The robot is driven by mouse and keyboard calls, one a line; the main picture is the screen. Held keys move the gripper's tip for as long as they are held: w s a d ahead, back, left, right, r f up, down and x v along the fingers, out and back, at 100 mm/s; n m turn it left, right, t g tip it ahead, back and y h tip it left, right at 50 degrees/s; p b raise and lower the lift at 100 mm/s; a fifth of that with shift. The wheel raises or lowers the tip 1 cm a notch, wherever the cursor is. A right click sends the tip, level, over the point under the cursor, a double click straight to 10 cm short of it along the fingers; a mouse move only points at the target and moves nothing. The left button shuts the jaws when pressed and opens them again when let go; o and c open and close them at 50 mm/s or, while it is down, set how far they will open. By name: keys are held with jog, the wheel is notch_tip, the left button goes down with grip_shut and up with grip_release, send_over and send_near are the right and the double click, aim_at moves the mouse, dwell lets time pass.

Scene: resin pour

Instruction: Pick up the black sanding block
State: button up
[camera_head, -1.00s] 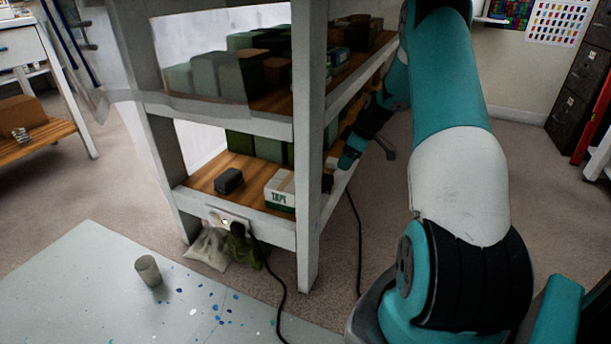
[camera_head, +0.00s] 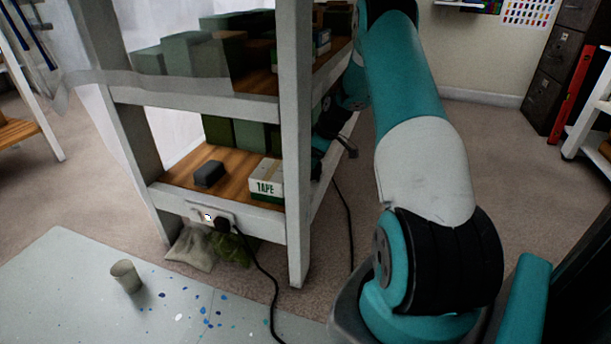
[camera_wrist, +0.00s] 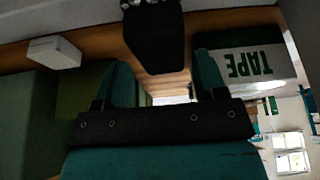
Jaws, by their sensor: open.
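In the head view a small black block (camera_head: 209,174) lies on the lower wooden shelf (camera_head: 182,176), left of the white and green TAPE box (camera_head: 266,182). In the wrist view a black block (camera_wrist: 155,42) shows at the top centre, with small silvery pieces at its upper end. I cannot tell whether both views show the same block. My gripper (camera_wrist: 163,80) is open, its teal fingers apart. The black block appears between and beyond the fingertips, not visibly gripped. In the head view the shelf post hides my gripper.
The TAPE box also shows in the wrist view (camera_wrist: 245,64), right of the fingers. A white box (camera_wrist: 54,52) and green boxes (camera_wrist: 85,92) are at left. The white shelf post (camera_head: 298,150) stands close to my arm. A cup (camera_head: 126,276) stands on the grey mat (camera_head: 60,285).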

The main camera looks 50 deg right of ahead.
jog(key=b+x, duration=0.2)
jog(key=x, duration=0.2)
jog(key=shift+f, duration=0.2)
jog(key=shift+r, duration=0.1)
jog(key=c, duration=0.6)
jog(key=shift+r, duration=0.1)
jog(key=shift+r+p, duration=0.5)
jog(key=shift+p, duration=0.15)
notch_tip(320, 180, up, 3)
jog(key=p, duration=0.2)
jog(key=shift+r+p, duration=0.1)
jog(key=shift+p, duration=0.25)
jog(key=s+d+p, duration=0.2)
jog(key=s, duration=0.3)
jog(key=s+d+p, duration=0.2)
jog(key=s+d, duration=0.1)
jog(key=s, duration=0.2)
jog(key=s+d+f+p, duration=0.1)
jog(key=s+d, duration=0.2)
jog(key=s, duration=0.3)
jog(key=shift+s+d+p, duration=0.1)
jog(key=shift+p, duration=0.3)
jog(key=shift+o, duration=0.6)
jog(key=shift+r, duration=0.15)
